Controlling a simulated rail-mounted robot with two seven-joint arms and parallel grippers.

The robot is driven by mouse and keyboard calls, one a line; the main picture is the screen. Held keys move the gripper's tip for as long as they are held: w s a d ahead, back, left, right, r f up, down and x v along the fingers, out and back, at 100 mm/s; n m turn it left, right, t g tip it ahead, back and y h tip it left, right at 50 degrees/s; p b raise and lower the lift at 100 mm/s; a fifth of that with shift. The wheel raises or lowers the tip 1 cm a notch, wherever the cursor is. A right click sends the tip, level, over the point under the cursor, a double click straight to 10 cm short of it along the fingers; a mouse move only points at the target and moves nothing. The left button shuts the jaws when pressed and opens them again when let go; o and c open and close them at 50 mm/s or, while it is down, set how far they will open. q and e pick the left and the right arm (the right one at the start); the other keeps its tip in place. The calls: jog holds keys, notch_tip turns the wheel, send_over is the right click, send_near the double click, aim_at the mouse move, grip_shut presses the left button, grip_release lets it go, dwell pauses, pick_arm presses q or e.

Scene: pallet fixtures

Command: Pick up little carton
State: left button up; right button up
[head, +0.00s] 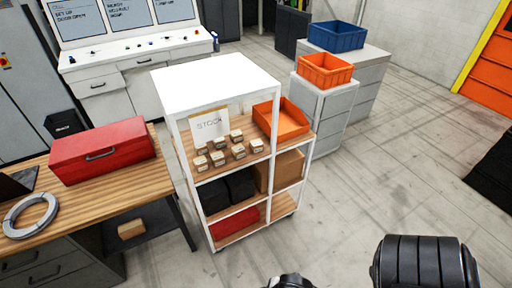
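Several little cartons (218,158), small and light brown with pale labels, stand in loose rows on the upper wooden shelf of a white rack (216,86). A white sign reading STOCK (209,128) stands behind them. Dark parts of my own arm show at the bottom centre and bottom right, well in front of the rack. No gripper fingers are visible, so neither gripper can be seen, and nothing is seen touching the cartons.
An orange bin (282,121) sits right of the cartons on the same shelf. The rack's top panel and posts frame that shelf. A workbench with a red toolbox (102,151) stands left. Grey cabinets carry an orange crate (325,70) and blue crate (336,36).

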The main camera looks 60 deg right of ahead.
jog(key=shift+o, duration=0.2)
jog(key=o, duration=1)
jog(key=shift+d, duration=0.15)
